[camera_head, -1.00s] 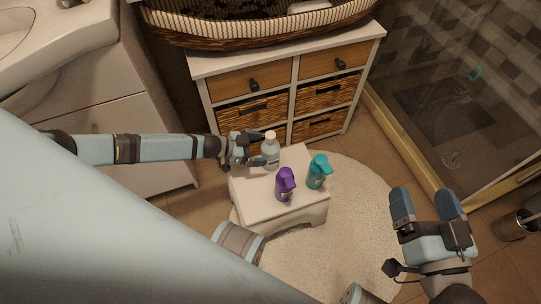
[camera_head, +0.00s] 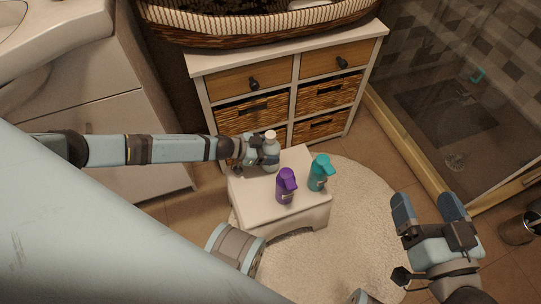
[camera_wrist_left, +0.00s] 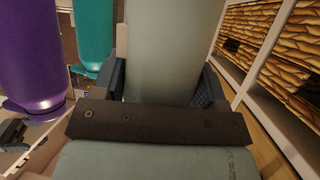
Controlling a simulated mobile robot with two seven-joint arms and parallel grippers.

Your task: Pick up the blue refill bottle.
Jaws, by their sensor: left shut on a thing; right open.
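The pale blue-grey refill bottle (camera_head: 271,155) with a white cap stands upright on the small white stool (camera_head: 300,211). My left gripper (camera_head: 258,153) is shut on it from the left. In the left wrist view the bottle (camera_wrist_left: 163,45) fills the space between the two fingers, and its top and base are out of that view. My right gripper (camera_head: 430,212) is open and empty, over the floor at the right.
A purple bottle (camera_head: 286,188) and a teal bottle (camera_head: 319,175) stand on the stool close by. A cabinet with wicker drawers (camera_head: 252,113) is just behind the stool. A round cream rug (camera_head: 355,215) lies around it.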

